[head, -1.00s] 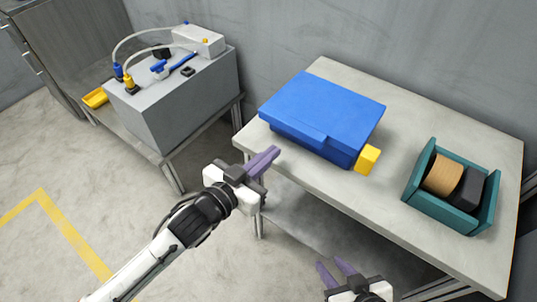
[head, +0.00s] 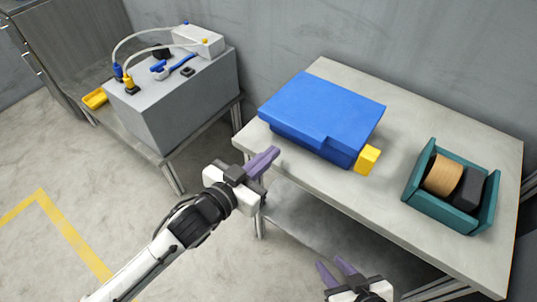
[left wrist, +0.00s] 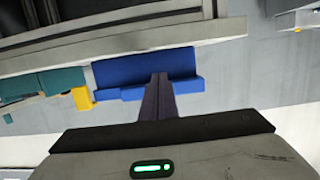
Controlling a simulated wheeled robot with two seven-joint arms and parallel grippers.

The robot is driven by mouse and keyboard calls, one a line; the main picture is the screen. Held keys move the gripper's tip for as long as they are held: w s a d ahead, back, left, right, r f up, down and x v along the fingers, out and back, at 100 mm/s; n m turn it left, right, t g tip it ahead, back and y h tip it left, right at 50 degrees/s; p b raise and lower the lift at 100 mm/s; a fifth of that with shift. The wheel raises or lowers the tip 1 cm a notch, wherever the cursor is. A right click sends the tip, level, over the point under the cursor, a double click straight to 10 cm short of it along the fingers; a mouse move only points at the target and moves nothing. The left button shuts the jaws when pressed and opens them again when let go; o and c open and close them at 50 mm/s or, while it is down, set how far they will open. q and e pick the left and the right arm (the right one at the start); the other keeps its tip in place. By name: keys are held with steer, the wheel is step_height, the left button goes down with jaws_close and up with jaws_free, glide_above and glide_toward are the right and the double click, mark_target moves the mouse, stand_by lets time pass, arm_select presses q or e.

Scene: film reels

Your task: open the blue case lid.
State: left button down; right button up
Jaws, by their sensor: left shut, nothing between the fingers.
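The blue case (head: 322,115) sits on the grey table with its lid down. A tab-like lip (head: 308,137) juts from the lid's near side. The case also shows in the left wrist view (left wrist: 140,70), ahead of my fingers. My left gripper (head: 273,153) is shut and empty. It is in front of the table's left end, near the case's near left corner and apart from it in the head view. My right gripper (head: 335,268) is at the bottom edge of the head view, its fingers spread open with nothing between them.
A teal open box (head: 440,207) holding a tan roll (head: 443,175) and a dark block (head: 469,188) is at the table's right. A grey machine (head: 185,105) stands on a lower bench at left.

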stand_by(0.4)
arm_select(q)
steer(key=shift+r+b+x, duration=0.2)
steer(key=shift+x, duration=0.75)
steer(key=shift+r+b+x, duration=0.15)
steer(key=shift+x, duration=0.75)
steer(key=shift+r+b+x, duration=0.2)
steer(key=shift+x, duration=0.75)
steer(key=shift+d, duration=0.1)
steer(key=shift+s+p, duration=0.1)
steer(key=shift+p, duration=0.3)
step_height(320, 180, up, 6)
steer(key=w+p, duration=0.1)
steer(key=p, duration=0.5)
steer(key=shift+w+d, duration=0.15)
steer(key=shift+d, duration=0.2)
steer(key=shift+r, duration=0.15)
